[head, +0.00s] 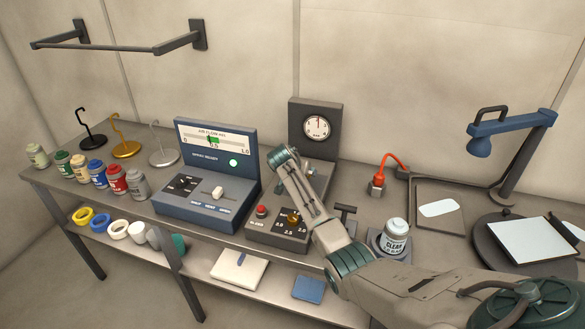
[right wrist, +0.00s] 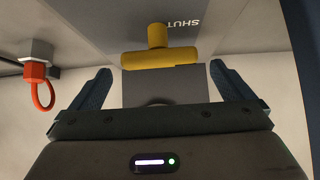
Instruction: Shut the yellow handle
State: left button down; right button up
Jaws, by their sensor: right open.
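The yellow handle (right wrist: 160,52) shows in the right wrist view as a T-shaped bar on a stem, mounted on a grey surface with the upside-down word SHUT beside it. My right gripper (right wrist: 165,85) is open, and the handle lies beyond and between its two dark fingers, with no contact that I can see. In the head view my right arm reaches in from the right, its gripper (head: 283,158) in front of the grey gauge unit (head: 337,128). The handle cannot be made out there. My left gripper is not in view.
A blue air-flow console (head: 200,212) stands left of my gripper. A dark box with a red button (head: 262,210) and an amber knob lies below my forearm. An orange loop (head: 392,160) stands to the right; it also shows in the right wrist view (right wrist: 42,90).

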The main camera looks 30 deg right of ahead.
jog(key=b+v, duration=0.2)
jog(key=v, duration=0.7)
jog(key=shift+b, duration=0.3)
jog(key=shift+f, duration=0.15)
